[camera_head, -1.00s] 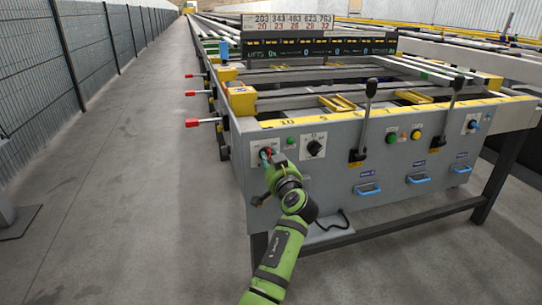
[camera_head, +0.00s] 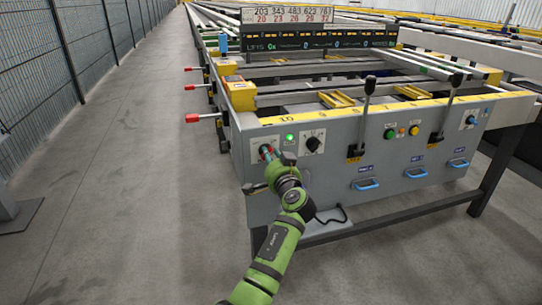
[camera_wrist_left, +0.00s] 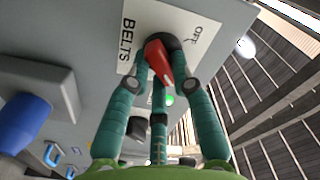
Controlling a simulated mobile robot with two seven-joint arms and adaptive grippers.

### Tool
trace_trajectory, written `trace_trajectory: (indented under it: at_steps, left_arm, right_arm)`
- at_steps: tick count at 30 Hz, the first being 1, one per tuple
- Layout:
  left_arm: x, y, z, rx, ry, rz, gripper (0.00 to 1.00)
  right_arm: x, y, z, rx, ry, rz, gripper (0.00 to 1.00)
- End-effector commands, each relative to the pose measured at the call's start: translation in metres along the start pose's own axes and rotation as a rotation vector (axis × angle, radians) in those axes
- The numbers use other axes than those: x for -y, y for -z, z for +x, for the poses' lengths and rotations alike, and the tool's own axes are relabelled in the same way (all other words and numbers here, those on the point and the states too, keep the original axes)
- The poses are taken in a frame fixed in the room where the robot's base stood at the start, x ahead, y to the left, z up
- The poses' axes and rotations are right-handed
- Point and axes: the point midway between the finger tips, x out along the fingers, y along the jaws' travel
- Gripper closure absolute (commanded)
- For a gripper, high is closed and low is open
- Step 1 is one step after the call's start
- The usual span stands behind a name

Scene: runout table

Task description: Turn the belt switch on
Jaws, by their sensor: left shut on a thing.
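The belt switch (camera_wrist_left: 157,60) is a red knob on a dark round base, on a white plate (camera_wrist_left: 130,58) marked BELTS and OFF. It shows up close in the left wrist view. My left gripper (camera_head: 267,153) is at the switch on the left end of the grey panel (camera_head: 330,185). Its teal fingers (camera_wrist_left: 160,75) are shut around the red knob, which points tilted between them. The fingers hide part of the plate and any other marking. A green lamp (camera_head: 290,137) just right of the switch glows. My right gripper is out of view.
A black dial (camera_head: 312,144) sits right of the lamp. Two black levers (camera_head: 362,120) (camera_head: 445,108) rise farther right, with blue handles (camera_head: 366,184) below. Red-tipped handles (camera_head: 193,118) stick out on the left. The floor (camera_head: 120,200) on the left is clear.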

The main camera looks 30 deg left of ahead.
Motion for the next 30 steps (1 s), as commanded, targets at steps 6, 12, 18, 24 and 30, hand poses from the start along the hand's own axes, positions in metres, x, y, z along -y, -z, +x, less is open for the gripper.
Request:
trace_trajectory:
  at_steps: [6,12,18,24,30]
  left_arm:
    - [0.000,0.000,0.000,-0.001,0.002,0.005,1.00]
    - [0.000,0.000,0.000,0.000,0.001,0.004,0.52]
    - [0.000,0.000,0.000,0.000,0.001,0.003,0.52]
    - [-0.001,0.000,-0.010,-0.001,-0.001,0.002,0.52]
    - [-0.002,-0.001,-0.049,-0.001,-0.003,0.001,0.52]
  right_arm:
    - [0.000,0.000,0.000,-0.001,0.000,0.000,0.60]
    - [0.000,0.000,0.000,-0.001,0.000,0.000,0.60]
    - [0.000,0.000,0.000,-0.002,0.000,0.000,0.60]
    - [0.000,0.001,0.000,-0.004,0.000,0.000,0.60]
    - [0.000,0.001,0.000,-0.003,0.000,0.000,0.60]
